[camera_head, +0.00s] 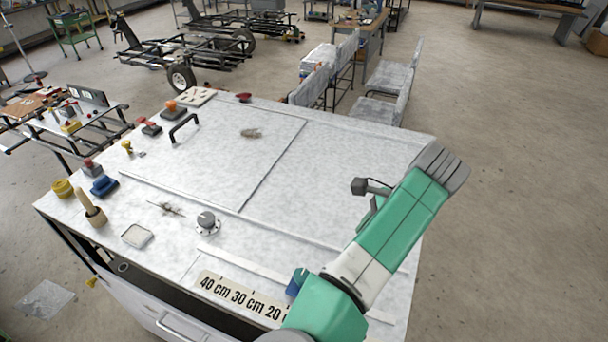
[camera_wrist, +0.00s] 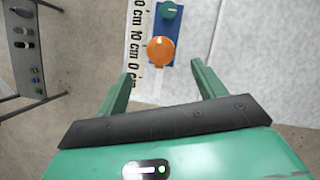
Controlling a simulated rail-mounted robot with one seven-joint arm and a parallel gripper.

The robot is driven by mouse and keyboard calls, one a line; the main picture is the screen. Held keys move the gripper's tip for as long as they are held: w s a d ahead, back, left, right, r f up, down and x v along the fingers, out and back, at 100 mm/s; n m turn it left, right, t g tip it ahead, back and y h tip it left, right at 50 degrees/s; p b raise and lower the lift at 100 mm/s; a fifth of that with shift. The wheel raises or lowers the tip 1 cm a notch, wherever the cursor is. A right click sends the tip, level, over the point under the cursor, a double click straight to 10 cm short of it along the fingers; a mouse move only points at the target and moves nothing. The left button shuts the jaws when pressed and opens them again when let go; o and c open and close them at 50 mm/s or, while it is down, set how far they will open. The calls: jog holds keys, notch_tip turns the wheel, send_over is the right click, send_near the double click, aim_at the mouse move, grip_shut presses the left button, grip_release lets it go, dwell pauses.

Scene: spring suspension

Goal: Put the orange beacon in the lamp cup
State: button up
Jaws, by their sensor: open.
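An orange round piece (camera_wrist: 160,50), which looks like the beacon, sits on a blue plate (camera_wrist: 168,22) in the wrist view. It stands between and just beyond the fingertips of my gripper (camera_wrist: 160,70). The two green fingers are open, with nothing between them. In the head view, my arm hides this orange piece and my gripper; only a bit of blue (camera_head: 297,282) shows beside the arm. Another orange round piece (camera_head: 172,105) sits on a dark base at the table's far left. I cannot tell which object is the lamp cup; a small red bowl (camera_head: 244,97) stands at the far edge.
A green knob (camera_wrist: 169,10) stands on the blue plate close to the orange piece. A ruler strip (camera_head: 240,296) lies along the near side of the white table (camera_head: 330,170). A black handle (camera_head: 184,127) and a round grey knob (camera_head: 207,222) stick up. The table's middle right is clear.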

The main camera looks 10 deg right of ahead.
jog(key=d+r+t+h, duration=0.2)
jog(key=d+t+h, duration=0.15)
jog(key=d, duration=0.45)
notch_tip(320, 180, up, 15)
jog(key=d+n+t+h, duration=0.2)
jog(key=n+t+h, duration=0.3)
jog(key=h, duration=0.3)
jog(key=s+a+r+n+t+y, duration=0.1)
jog(key=s+a+r+n+t, duration=0.2)
jog(key=a+r+n+t, duration=0.45)
jog(key=s+a+r+n+t+y, duration=0.1)
jog(key=s+a+r+n+t, duration=0.25)
jog(key=a+r, duration=0.75)
jog(key=s+a+r+n+t+y, duration=0.1)
jog(key=s+a+n+t+y, duration=0.1)
jog(key=s+a, duration=0.2)
jog(key=s+a+r+n+t+y, duration=0.1)
jog(key=s+a+n+t+y, duration=0.1)
jog(key=a, duration=0.6)
jog(key=shift+s+a+r+n+y, duration=0.25)
jog(key=shift+s+y, duration=0.4)
jog(key=shift+s, duration=0.45)
